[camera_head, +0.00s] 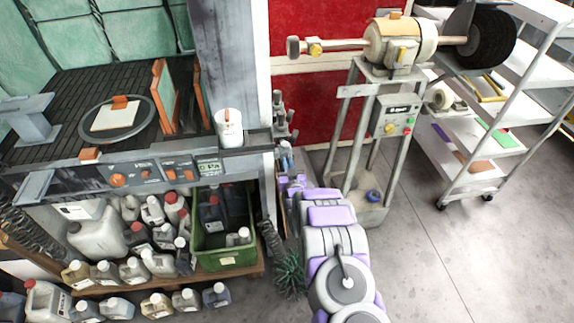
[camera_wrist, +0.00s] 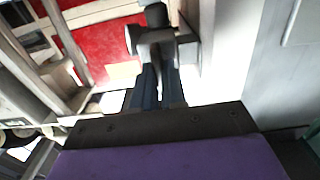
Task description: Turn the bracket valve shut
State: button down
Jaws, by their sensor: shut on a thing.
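The bracket valve (camera_head: 281,117) is a dark grey fitting at the edge of the pale pillar, in the middle of the head view. In the wrist view the valve (camera_wrist: 155,38) is a dark cross-shaped piece just beyond the fingers. My gripper (camera_head: 286,152) is at the lower end of the fitting. In the wrist view my gripper (camera_wrist: 160,82) has its two blue fingers closed on the valve's near part. The exact contact and the valve's turn angle are hard to see.
A buffing machine (camera_head: 400,45) on a metal stand is right of my arm, with a white shelf cart (camera_head: 470,150) beyond it. A workbench (camera_head: 60,75) with a white cup (camera_head: 228,128) is at left. A green crate (camera_head: 225,258) and several bottles are below it. Floor at lower right is clear.

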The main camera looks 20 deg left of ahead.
jog(key=shift+s, duration=0.15)
dwell(0.4)
jog(key=shift+w+d+f+m+p, duration=0.15)
jog(key=shift+m+p, duration=1.8)
jog(key=shift+m, duration=1.05)
jog(key=shift+d+m+p, duration=0.2)
jog(key=shift+m+p, duration=1.75)
jog(key=shift+m, duration=1.05)
jog(key=shift+w+d+f+m+p, duration=0.15)
jog(key=shift+m+p, duration=1.8)
jog(key=shift+m, duration=1.05)
